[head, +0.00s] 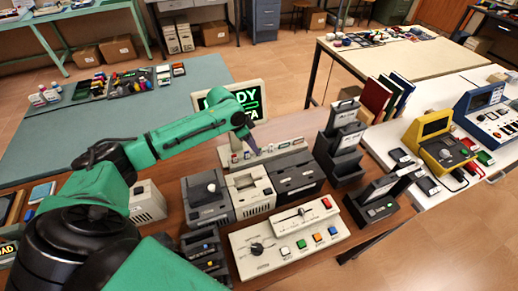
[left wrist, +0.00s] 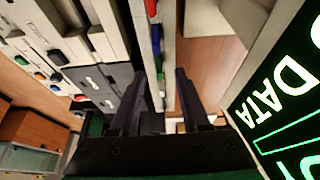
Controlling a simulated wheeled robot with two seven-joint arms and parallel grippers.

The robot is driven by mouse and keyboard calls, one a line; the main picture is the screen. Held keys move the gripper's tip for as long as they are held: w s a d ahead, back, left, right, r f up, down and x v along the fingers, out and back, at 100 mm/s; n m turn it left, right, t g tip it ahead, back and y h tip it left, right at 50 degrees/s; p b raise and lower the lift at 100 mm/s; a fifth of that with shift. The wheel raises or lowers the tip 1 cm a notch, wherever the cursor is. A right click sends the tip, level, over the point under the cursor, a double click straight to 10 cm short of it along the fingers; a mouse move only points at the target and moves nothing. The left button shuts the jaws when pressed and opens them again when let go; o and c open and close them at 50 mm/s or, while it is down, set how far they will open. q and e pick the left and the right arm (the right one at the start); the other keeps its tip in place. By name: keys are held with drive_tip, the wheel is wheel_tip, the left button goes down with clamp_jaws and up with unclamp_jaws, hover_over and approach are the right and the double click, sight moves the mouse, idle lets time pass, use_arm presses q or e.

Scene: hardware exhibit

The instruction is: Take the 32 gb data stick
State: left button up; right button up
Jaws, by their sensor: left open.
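A narrow pale rack (head: 285,147) holds a row of small sticks behind the grey and white machines on the brown table. No 32 gb label is readable, so I cannot tell which stick it is. My left gripper (head: 247,147) is over the left part of this rack, pointing down, in front of the screen. In the left wrist view, my left gripper (left wrist: 160,76) is open, with its fingers on either side of a pale strip with a blue stick (left wrist: 151,8) and a red stick (left wrist: 155,37). Nothing is visibly gripped. My right gripper is out of view.
A screen with green letters (head: 256,100) stands close behind the gripper. Grey and white machines (head: 250,190) stand in front of the rack, and dark upright units (head: 340,140) to its right. A control panel (head: 290,240) lies nearer.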

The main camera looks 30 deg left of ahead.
use_arm(q)
drive_tip(key=x, duration=0.3)
drive_tip(key=shift+w+p, duration=0.15)
drive_tip(key=shift+p, duration=0.25)
drive_tip(key=shift+d+f, duration=0.2)
drive_tip(key=shift+a, duration=0.1)
clamp_jaws()
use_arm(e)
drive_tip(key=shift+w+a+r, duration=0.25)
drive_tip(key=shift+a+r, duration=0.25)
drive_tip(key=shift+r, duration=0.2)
